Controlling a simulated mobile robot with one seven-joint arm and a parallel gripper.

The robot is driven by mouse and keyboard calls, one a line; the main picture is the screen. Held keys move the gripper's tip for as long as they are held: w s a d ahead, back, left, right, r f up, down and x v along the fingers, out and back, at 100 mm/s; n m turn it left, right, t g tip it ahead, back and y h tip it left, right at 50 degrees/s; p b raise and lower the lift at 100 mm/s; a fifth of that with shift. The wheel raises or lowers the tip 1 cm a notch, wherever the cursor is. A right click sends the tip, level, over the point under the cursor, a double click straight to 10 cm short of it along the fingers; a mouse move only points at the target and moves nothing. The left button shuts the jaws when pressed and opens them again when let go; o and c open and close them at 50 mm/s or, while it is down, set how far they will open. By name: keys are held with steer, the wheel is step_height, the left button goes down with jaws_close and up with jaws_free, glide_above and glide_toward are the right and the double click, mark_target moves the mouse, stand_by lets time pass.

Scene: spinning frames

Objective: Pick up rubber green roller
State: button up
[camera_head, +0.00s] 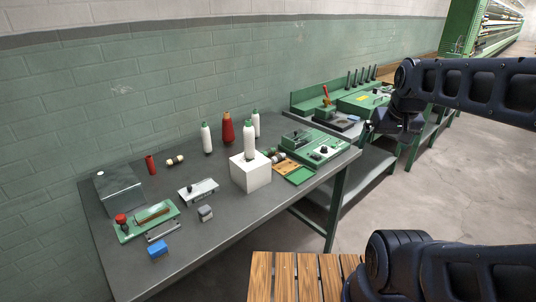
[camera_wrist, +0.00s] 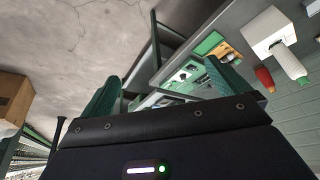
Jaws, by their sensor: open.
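I cannot clearly pick out a rubber green roller. Small roller-like pieces (camera_head: 277,157) lie beside the white block (camera_head: 250,175) in the head view, partly hidden by it and too small to tell their colour surely. Another small cream and dark roller (camera_head: 175,161) lies near the wall. My gripper (camera_head: 371,127) is raised at the right, beyond the table's right end and apart from everything on it. In the wrist view my gripper (camera_wrist: 165,88) shows two green fingers spread wide, with nothing between them.
A wooden slatted surface (camera_head: 300,277) stands in front. Concrete floor (camera_head: 400,205) is clear at right.

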steer(key=w+a+r+n, duration=0.1)
steer(key=w+a+r, duration=0.1)
steer(key=w, duration=0.5)
steer(key=n+g, duration=0.5)
steer(key=n, duration=0.3)
glide_above(268, 150)
step_height(268, 150, down, 22)
steer(key=f, duration=1)
steer(key=shift+w+f, duration=0.25)
steer(key=shift+c, duration=0.2)
steer(key=c, duration=1)
